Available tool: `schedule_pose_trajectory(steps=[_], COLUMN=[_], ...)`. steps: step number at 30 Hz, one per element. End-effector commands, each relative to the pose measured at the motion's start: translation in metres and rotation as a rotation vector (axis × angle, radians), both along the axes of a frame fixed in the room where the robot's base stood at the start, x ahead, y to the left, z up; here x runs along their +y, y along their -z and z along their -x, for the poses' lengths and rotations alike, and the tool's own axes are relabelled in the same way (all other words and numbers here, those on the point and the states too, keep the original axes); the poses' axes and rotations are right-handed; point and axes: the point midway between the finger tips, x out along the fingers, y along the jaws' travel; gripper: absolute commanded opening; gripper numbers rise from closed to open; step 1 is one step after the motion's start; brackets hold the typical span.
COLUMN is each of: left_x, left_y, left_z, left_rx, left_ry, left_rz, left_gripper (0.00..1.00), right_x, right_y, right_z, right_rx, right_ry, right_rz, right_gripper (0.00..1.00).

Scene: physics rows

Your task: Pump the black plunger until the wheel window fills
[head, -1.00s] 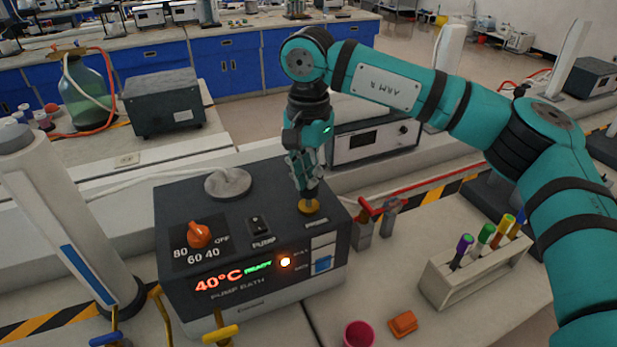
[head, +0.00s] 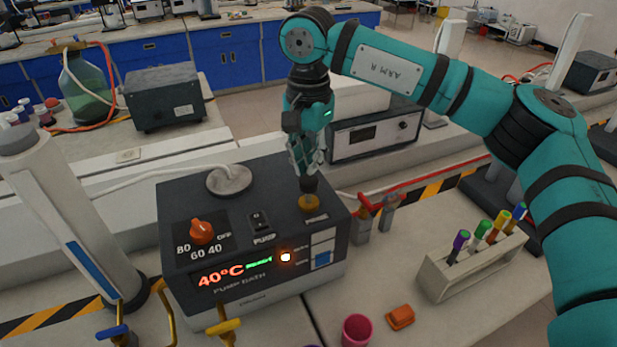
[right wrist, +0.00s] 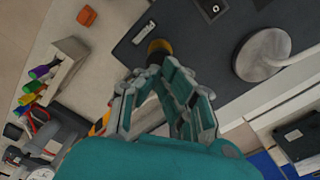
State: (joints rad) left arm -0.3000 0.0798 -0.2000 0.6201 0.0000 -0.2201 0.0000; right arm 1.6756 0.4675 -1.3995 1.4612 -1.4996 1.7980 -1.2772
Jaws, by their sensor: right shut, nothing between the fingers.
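The black plunger (head: 309,184) stands in a yellow collar (head: 309,203) on the top right of the dark pump bath (head: 235,275). My right gripper (head: 305,172) is shut and empty, pointing down just above the plunger; I cannot tell if they touch. In the right wrist view the yellow collar (right wrist: 159,46) shows beyond the fingertips, and the plunger is mostly hidden. A pale panel (head: 322,238) with a blue patch (head: 322,259) is on the bath's front right. I cannot make out a wheel there. My left gripper is not in view.
An orange dial (head: 202,231) and a pump switch (head: 260,221) are on the bath. The display reads 40°C. A tube rack (head: 470,268), a pink cup (head: 357,330) and an orange block (head: 401,317) are to the right. A red-handled tap (head: 366,204) stands close beside the bath.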

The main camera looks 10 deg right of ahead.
Motion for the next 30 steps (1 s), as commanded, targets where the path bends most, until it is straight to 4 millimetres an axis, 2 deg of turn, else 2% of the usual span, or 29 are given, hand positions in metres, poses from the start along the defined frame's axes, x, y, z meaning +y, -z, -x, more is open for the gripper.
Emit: schedule_pose_trajectory(steps=[15,30], left_x=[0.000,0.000], left_y=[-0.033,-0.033], left_z=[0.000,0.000], left_rx=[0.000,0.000], left_ry=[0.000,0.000], left_rz=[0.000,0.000], left_gripper=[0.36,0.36], right_x=[0.000,0.000], right_y=[-0.048,-0.050], right_z=[0.000,0.000], right_rx=[0.000,0.000], right_ry=[0.000,0.000], right_rz=[0.000,0.000], right_gripper=[0.00,0.00])
